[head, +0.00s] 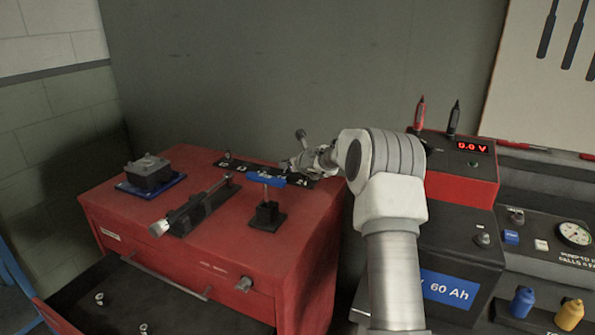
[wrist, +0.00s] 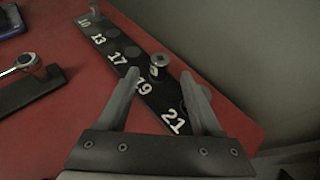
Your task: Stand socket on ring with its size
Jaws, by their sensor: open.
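A black strip (wrist: 150,88) printed with 10, 13, 17, 19 and 21 lies on the red cabinet top; it also shows in the head view (head: 240,166). A metal socket (wrist: 158,63) stands upright on the strip beside the 19. Another socket (wrist: 95,10) stands by the 10. Bare round spots show by the 13 (wrist: 113,32) and the 17 (wrist: 131,52). The spot by the 21 is hidden or unclear. My gripper (wrist: 160,76) is open, with its fingers either side of the socket by the 19, apart from it. In the head view, my gripper (head: 300,164) is over the strip's right part.
A ratchet wrench (head: 175,221) rests in a black holder (head: 207,208). A blue-topped piece (head: 266,180) stands on a black base (head: 267,215) before the strip. A grey block (head: 149,172) sits on a blue plate. The open drawer (head: 120,300) holds small metal pieces. A wall rises behind.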

